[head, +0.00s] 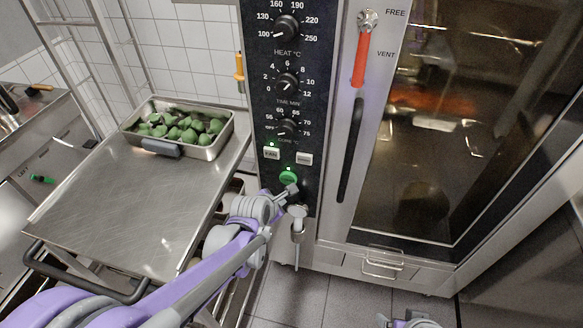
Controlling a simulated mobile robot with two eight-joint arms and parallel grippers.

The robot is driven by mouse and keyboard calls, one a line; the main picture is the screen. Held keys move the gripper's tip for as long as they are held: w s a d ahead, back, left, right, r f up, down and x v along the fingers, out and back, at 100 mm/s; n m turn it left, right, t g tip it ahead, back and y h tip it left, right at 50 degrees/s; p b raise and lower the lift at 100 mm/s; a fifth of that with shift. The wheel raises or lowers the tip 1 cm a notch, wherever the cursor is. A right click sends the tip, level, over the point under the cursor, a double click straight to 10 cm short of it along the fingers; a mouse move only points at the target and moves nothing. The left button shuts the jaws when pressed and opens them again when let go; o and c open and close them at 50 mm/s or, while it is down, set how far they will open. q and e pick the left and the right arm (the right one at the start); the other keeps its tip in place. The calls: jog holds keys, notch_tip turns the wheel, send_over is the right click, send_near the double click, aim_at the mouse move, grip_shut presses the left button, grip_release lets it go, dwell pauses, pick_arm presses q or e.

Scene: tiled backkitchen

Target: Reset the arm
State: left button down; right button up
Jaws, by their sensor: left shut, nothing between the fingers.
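My left arm reaches in from the lower left in the head view. Its gripper (289,191) is shut and empty, with the tips just below a green lit round button (289,176) on the oven's black control panel (267,100). I cannot tell whether the tips touch the button or the panel. At the bottom edge a small grey part of my right gripper (408,321) shows, mostly cut off, so its fingers cannot be made out.
The oven's glass door (440,130) is shut, with a long dark handle (350,150) and a red lever (361,58). A steel cart (120,205) at left bears a metal pan (205,150) of green vegetables. Tiled floor (300,300) lies open below.

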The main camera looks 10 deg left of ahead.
pick_arm(q)
jog(key=s+a+r+m+g+p, duration=0.1)
jog(key=s+r+m+p, duration=0.1)
jog(key=s+m, duration=0.6)
jog(key=s+a+r+m+g+p, duration=0.1)
jog(key=s+r+m+p, duration=0.2)
jog(key=s+m, duration=0.5)
jog(key=s+a+r+m+g+y+p, duration=0.1)
jog(key=s+r+m+p, duration=0.1)
jog(key=s+r+m, duration=0.3)
jog(key=s+m, duration=0.4)
jog(key=m, duration=0.2)
jog(key=shift+p, duration=0.35)
